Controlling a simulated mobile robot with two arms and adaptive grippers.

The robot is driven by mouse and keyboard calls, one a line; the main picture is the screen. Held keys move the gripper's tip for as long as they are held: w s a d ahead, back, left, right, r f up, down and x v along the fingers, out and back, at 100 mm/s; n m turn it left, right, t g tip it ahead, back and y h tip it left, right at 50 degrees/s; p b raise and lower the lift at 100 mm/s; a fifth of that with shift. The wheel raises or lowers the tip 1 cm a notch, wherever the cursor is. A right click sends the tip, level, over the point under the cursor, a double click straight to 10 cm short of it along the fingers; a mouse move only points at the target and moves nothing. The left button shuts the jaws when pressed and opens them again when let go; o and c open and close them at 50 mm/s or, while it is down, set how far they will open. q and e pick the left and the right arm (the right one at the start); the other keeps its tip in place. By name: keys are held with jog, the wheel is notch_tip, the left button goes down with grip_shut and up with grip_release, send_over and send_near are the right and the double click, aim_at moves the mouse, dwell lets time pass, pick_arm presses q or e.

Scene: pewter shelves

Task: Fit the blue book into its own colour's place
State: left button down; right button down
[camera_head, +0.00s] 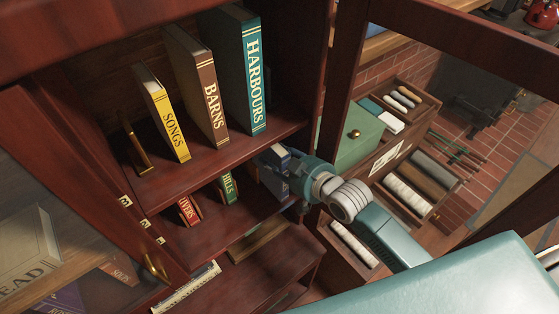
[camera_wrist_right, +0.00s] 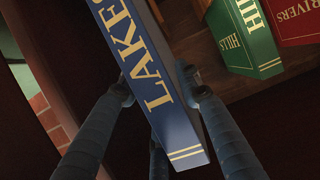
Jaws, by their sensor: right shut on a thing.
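My right gripper (camera_head: 283,165) is shut on the blue book (camera_head: 272,178) at the right end of the middle shelf. In the right wrist view the blue book (camera_wrist_right: 150,80) shows gold lettering starting "LAKE" on its spine, with the gripper's fingers (camera_wrist_right: 160,95) on both sides. The green "HILLS" book (camera_head: 229,188) stands to its left, with a gap between; it also shows in the wrist view (camera_wrist_right: 243,38). The red "RIVERS" book (camera_head: 188,209) stands farther left. The gripper hides part of the blue book, and how deep it sits cannot be told. My left gripper is not in view.
An open glass door (camera_head: 75,160) stands at left. A cabinet with open drawers (camera_head: 405,180) stands at right.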

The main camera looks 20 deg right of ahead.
jog(key=shift+x, duration=1.1)
jog(key=shift+r, duration=0.15)
jog(key=c, duration=1.2)
grip_release()
jog(key=shift+o, duration=0.4)
jog(key=shift+s+f, duration=0.15)
jog(key=shift+f, duration=0.1)
jog(key=v, duration=1.2)
jog(key=shift+r, duration=0.2)
